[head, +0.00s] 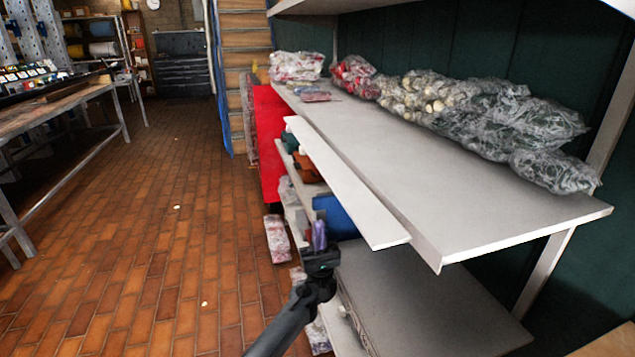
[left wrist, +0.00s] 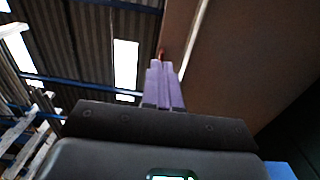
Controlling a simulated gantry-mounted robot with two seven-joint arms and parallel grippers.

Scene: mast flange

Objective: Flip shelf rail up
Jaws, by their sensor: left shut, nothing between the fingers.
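The shelf rail (head: 345,185) is a long pale strip along the front edge of the white shelf (head: 450,185). It juts out toward the aisle, roughly flat and a little below the shelf top. My left gripper (head: 319,236) has purple fingers, pressed together and empty, pointing up. In the head view it appears below and to the left of the rail's near part. In the left wrist view the fingers (left wrist: 164,85) point up beside a brown underside (left wrist: 225,70) with a pale edge strip. Whether they touch it I cannot tell. My right gripper is not in view.
Clear plastic bags (head: 480,115) of goods lie along the back of the shelf. A lower shelf (head: 430,300) and a blue bin (head: 338,217) sit underneath. A red panel (head: 270,140) stands at the shelf's far end. The brick floor (head: 150,240) on the left is mostly open.

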